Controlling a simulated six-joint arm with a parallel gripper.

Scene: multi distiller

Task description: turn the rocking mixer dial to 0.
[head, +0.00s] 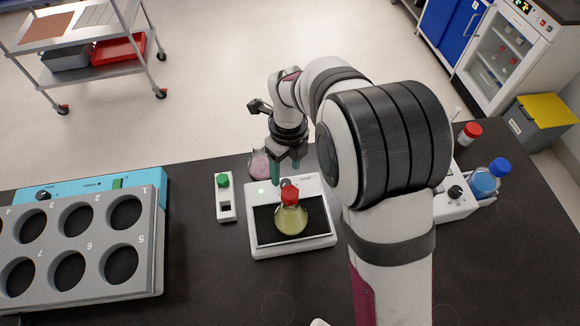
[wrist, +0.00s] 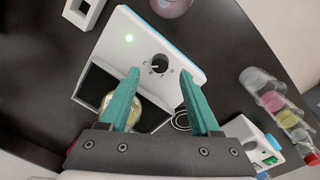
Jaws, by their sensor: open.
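The rocking mixer (head: 319,192) is a white box with a black platform, on the dark bench. A flask (head: 291,220) with yellow liquid and a red cap stands on the platform. In the wrist view the mixer (wrist: 118,27) has a lit green light and a round black dial (wrist: 159,63) with a pale pointer mark and small markings around it; I cannot read the numbers. My gripper (wrist: 159,73) is open, with its two teal fingers to either side of the dial, pointing down at it. It also shows above the mixer's back edge in the head view (head: 286,172).
A small white device with a green top (head: 224,200) is left of the mixer. A pink flask (head: 258,163) is behind it.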

